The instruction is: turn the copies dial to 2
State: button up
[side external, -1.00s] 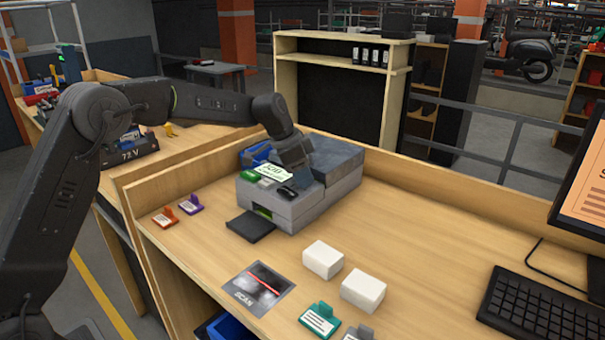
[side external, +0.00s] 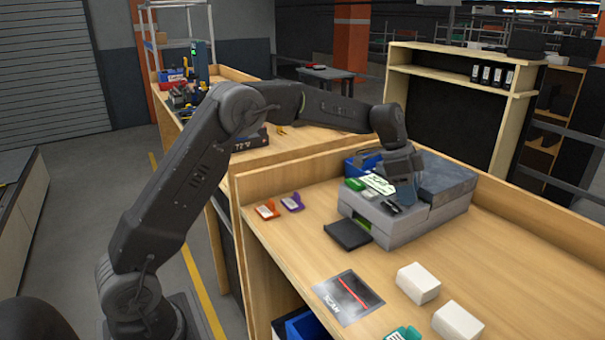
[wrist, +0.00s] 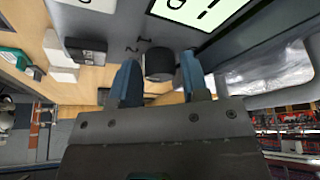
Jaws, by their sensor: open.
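A grey label printer (side external: 385,232) stands on the wooden desk, with a lit display (side external: 378,184) and a green button (side external: 355,184) on top. My gripper (side external: 404,192) points down over the printer's top, right of the display. In the wrist view, my gripper (wrist: 159,72) is open, its two blue fingers on either side of a round black dial (wrist: 159,63). Narrow gaps seem to show between dial and fingers. Small dark marks lie beside the dial; its setting is not readable. The display (wrist: 195,8) is partly cut off. The dial is not distinguishable in the side view.
A dark tray (side external: 347,234) juts from the printer's front. A blue bin (side external: 362,163) sits behind it. Orange (side external: 267,210) and purple (side external: 292,202) tags, a scan pad (side external: 347,297) and white boxes (side external: 418,283) lie on the desk. Desk space left of the tray is clear.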

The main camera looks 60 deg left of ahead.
jog(key=m+g, duration=0.1)
jog(key=m, duration=0.1)
jog(key=m+h, duration=0.1)
jog(key=m, duration=0.2)
jog(key=shift+w+d+g, duration=0.2)
jog(key=shift+g, duration=0.2)
jog(key=v, duration=1.4)
jog(key=s+d+r+n+t+y, duration=0.1)
jog(key=s+d+r+n, duration=0.25)
jog(key=s, duration=0.25)
jog(key=s+d+f+n+t+y, duration=0.1)
jog(key=s+n, duration=0.4)
jog(key=s, duration=0.6)
jog(key=s+d+f+n+t+y, duration=0.1)
jog(key=s+f+n+y, duration=0.1)
jog(key=s, duration=1)
jog(key=shift+d+f+n+t, duration=0.4)
jog(key=shift+f+n, duration=0.1)
jog(key=shift+n, duration=0.85)
jog(key=s+f+n+t, duration=0.1)
jog(key=s+f+n, duration=0.1)
jog(key=s+f, duration=0.4)
jog(key=shift+s+f+n+y, duration=0.3)
jog(key=shift+s+f, duration=0.05)
jog(key=shift+s, duration=0.35)
